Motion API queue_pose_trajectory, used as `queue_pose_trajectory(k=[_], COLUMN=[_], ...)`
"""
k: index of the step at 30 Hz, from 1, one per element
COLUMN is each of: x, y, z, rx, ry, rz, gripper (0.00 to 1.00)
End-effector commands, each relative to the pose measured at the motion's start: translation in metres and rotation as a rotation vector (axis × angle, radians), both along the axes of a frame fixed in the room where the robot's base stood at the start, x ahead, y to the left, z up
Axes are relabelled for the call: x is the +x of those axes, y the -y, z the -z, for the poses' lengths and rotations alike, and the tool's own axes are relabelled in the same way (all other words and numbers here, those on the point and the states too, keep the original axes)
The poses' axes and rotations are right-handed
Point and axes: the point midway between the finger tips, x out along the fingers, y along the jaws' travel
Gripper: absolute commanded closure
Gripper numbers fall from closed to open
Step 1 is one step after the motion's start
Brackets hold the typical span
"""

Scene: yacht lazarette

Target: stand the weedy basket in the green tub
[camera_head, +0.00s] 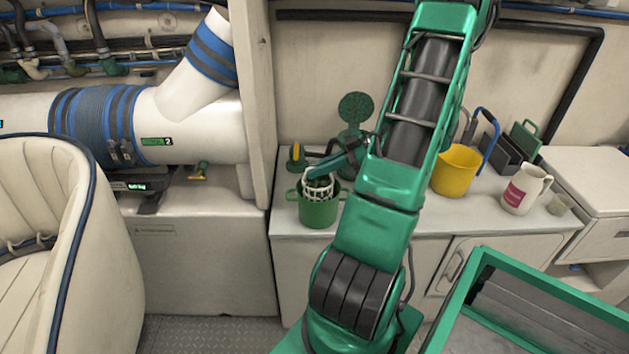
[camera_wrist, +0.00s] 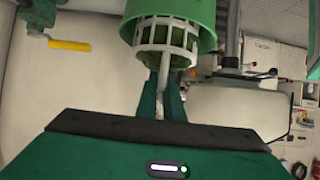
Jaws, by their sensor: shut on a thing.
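The white lattice basket (camera_head: 319,193) is upright at the mouth of the green tub (camera_head: 319,214), its lower part hidden inside the tub. Something dark green, likely weed, shows at its top. My gripper (camera_head: 316,176) is above the basket and shut on its handle. In the wrist view the basket (camera_wrist: 168,38) shows partly inside the green tub (camera_wrist: 207,15), with the handle between my fingers (camera_wrist: 163,92). Whether the basket's base touches the tub floor is hidden.
The tub stands near the left end of the white counter (camera_head: 440,213). A green strainer-like disc (camera_head: 357,108) stands behind my gripper. A yellow-handled tool (camera_head: 296,152) is behind the tub.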

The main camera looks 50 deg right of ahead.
Motion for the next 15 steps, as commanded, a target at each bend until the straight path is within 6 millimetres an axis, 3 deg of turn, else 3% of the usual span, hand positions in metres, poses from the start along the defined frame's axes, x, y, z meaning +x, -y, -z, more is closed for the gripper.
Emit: queue_pose_trajectory(k=[8, 15], x=[0.000, 0.000], y=[-0.001, -0.001], z=[0.034, 0.037], rx=[0.004, 0.002], ry=[-0.001, 0.000], rz=[0.000, 0.000], gripper=[1.00, 1.00])
